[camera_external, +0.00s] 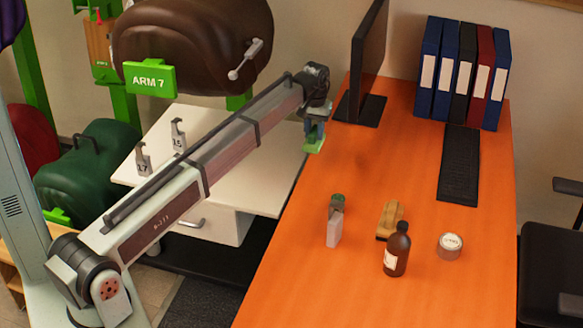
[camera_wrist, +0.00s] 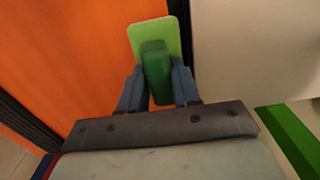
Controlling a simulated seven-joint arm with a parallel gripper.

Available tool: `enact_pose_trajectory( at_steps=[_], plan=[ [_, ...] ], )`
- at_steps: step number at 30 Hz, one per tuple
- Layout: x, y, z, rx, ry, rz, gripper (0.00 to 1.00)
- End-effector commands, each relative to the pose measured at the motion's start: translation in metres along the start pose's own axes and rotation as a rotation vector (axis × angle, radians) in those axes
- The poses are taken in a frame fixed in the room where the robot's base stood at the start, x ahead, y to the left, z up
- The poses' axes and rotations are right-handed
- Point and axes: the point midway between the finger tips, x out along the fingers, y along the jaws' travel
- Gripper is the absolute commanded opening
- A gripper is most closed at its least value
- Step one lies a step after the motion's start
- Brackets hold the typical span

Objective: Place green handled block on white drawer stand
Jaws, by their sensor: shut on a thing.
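The green handled block (camera_wrist: 173,38) has a light green flat base and a darker green handle. My gripper (camera_wrist: 160,92) is shut on that handle, with one blue-grey finger on each side. In the external view, my gripper (camera_external: 315,130) holds the green block (camera_external: 314,145) in the air near the left edge of the orange desk. The white drawer stand (camera_external: 262,190) is left of the desk, partly hidden behind my arm. In the wrist view, the pale surface right of the block looks like the stand's top (camera_wrist: 250,50).
Two grey numbered hooks, 17 (camera_external: 143,160) and 15 (camera_external: 178,136), stand on the drawer stand. A brown saddle (camera_external: 190,45) hangs behind it. The orange desk (camera_external: 440,290) bears a bottle (camera_external: 396,252), a brush (camera_external: 390,220), a tape roll (camera_external: 449,246), a spray-like item (camera_external: 334,225) and a monitor (camera_external: 368,55).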

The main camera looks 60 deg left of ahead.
Motion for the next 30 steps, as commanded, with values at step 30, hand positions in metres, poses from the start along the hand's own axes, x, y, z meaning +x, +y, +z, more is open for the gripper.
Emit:
enact_pose_trajectory(
  at_steps=[30],
  plan=[
    [0.104,-0.381,0.028,-0.025,0.0,0.0,0.0]
  ],
)
